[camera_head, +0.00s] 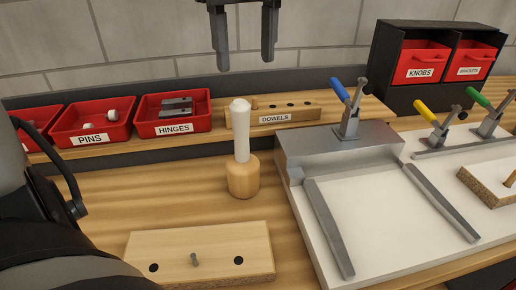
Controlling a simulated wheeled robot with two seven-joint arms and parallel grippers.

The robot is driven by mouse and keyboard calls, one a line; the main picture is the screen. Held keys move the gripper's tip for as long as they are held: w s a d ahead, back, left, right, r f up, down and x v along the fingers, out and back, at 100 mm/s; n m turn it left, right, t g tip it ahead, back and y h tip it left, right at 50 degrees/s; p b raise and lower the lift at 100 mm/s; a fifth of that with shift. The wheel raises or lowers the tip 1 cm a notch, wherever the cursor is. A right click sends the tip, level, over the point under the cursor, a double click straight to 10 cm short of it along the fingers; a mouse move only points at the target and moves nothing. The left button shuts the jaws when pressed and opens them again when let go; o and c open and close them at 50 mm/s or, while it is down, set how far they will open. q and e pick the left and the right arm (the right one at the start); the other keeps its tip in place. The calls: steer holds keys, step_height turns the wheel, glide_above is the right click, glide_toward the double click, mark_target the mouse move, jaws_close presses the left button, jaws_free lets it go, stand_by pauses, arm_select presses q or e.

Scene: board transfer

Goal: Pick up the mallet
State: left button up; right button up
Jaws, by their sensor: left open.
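The mallet (243,177) stands upright on its light wooden head on the wooden bench, with its white handle pointing up. My left gripper (245,61) is at the top of the picture, above the mallet's handle. Its two dark fingers point down, are spread apart, and hold nothing. A clear gap shows between the fingertips and the top of the handle. My right gripper is not in view.
A wooden board (200,252) with a peg and dark holes lies in front of the mallet. The metal and white clamp fixture (380,215) is to the right. Behind are red bins of pins (90,123) and hinges (173,115), and the dowels block (272,116).

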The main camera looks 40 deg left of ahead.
mark_target(244, 103)
arm_select(q)
steer(key=f, duration=0.8)
steer(key=shift+s+f, duration=0.1)
steer(key=shift+s, duration=0.2)
steer(key=f, duration=0.4)
steer(key=shift+s+a+f, duration=0.1)
steer(key=shift+s+a, duration=0.1)
steer(key=shift+a, duration=0.2)
steer(key=shift+f, duration=0.45)
steer(key=shift+w, duration=0.1)
jaws_close()
